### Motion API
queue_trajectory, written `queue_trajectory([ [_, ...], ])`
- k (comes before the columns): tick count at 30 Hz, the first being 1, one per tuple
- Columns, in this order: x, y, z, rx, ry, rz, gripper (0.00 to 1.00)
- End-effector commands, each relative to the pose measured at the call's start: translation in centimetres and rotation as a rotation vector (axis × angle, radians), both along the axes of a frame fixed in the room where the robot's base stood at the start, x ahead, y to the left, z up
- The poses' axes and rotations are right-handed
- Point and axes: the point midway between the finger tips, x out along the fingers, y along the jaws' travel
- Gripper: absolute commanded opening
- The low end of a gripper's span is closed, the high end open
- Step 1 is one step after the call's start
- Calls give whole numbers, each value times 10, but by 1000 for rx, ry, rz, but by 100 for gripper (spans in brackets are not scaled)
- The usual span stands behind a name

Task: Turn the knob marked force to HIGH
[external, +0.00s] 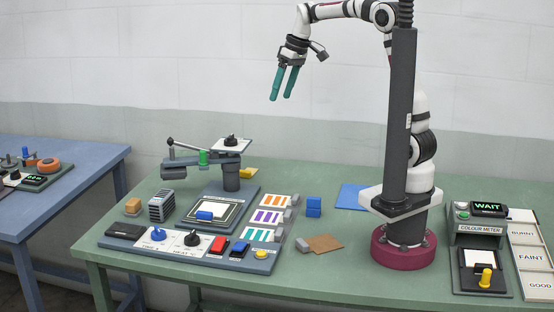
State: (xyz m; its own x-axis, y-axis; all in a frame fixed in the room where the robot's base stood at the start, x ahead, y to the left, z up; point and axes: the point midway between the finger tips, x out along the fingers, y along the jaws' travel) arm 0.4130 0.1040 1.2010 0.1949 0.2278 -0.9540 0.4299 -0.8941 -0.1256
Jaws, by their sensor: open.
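My gripper (281,97) has two teal fingers, apart and pointing down, with nothing between them. It hangs high above the back of the green table, well clear of the press and its panel. A blue knob (158,233) and a black knob (192,239) sit on white dials on the front control panel (264,265). Another black knob (231,140) sits on a white plate on top of the press arm (190,160). The lettering is too small to tell which knob is marked force or where HIGH is.
Red and blue switches (218,244) and a yellow button (261,254) share the panel. Colour-striped cards (269,217), a blue block (314,206) and a brown piece (324,243) lie to its right. A colour meter (480,227) reading WAIT stands at the far right.

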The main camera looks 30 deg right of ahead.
Motion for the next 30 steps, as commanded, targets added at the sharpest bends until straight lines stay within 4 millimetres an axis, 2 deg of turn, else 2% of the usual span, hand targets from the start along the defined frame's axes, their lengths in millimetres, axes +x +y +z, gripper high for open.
queue_trajectory([
  [1,32,15,-2,-9,-45,99,80],
  [3,64,31,-4,-21,-105,218,80],
  [6,88,44,-6,-33,-155,312,80],
  [11,97,52,-24,-36,-164,335,80],
  [21,123,78,-115,-37,-164,331,80],
  [25,130,85,-137,-36,-165,329,80],
  [30,134,88,-149,-37,-167,330,80],
])
